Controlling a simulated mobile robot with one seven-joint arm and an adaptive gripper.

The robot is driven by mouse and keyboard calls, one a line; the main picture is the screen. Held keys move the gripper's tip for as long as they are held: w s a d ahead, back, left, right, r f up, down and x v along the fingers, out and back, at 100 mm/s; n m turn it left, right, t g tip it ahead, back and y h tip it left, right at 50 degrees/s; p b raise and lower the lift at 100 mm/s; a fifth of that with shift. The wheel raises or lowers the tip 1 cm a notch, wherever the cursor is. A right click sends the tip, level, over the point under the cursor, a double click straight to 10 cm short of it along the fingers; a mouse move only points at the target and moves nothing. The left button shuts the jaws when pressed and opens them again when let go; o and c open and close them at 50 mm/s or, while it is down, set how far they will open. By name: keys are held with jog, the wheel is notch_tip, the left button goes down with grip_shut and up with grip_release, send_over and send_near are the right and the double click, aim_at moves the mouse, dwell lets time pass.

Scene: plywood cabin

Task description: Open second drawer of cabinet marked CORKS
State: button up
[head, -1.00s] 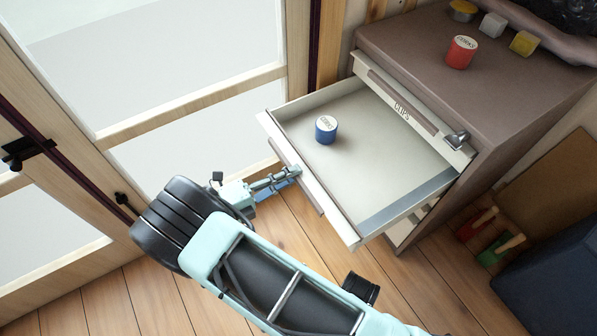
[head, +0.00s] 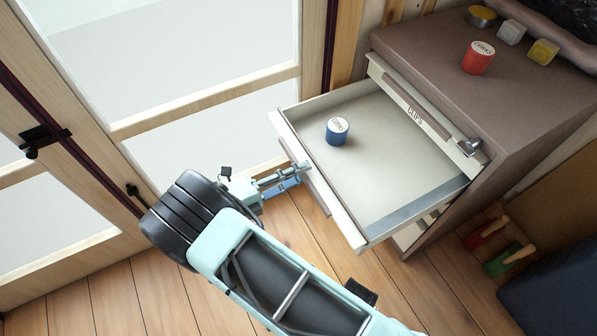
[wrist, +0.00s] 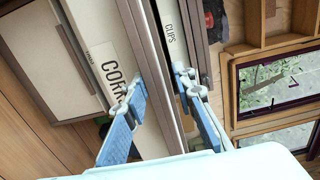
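The cabinet (head: 530,118) stands at the right of the head view. Its second drawer (head: 395,165) is pulled well out below the drawer labelled CLIPS (head: 425,118). A blue CORKS tin (head: 337,131) stands inside the second drawer. My gripper (head: 303,174) is at the outer face of that drawer's front, near its brown handle (head: 318,192). In the wrist view my gripper's (wrist: 160,85) two fingers are apart, one on each side of a brown bar, with the CORKS label (wrist: 113,75) beside the left finger. Contact with the handle is unclear.
A red tin (head: 478,58) and several small containers stand on the cabinet top. The glazed door (head: 225,70) is left of my gripper. Red and green handled items (head: 508,258) and a dark blue object (head: 555,285) are at the lower right. Wooden floor (head: 420,295) shows below the drawer.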

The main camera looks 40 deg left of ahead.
jog(key=v, duration=1.2)
dwell(0.6)
